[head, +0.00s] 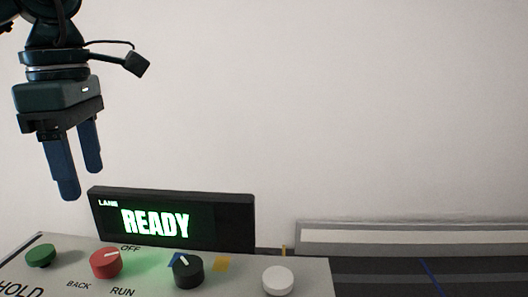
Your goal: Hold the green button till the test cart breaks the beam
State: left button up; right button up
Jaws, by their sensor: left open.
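The green button (41,255) sits at the left of a light control panel (225,285), above the partly cut-off word HOLD. My left gripper (81,183) hangs with its blue fingers pointing down, open and empty. In the picture it is above and slightly right of the green button, apart from it. A black display (240,222) behind the panel reads LANE READY in lit letters. The test cart and a beam cannot be made out. My right gripper is not in view.
A dark surface (390,275) with a blue line (432,278) lies at right, before a grey rail (410,238). The pale wall is bare.

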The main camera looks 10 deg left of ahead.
aim_at(41, 256)
jog(key=k+j, duration=1.15)
jog(key=j, duration=0.3)
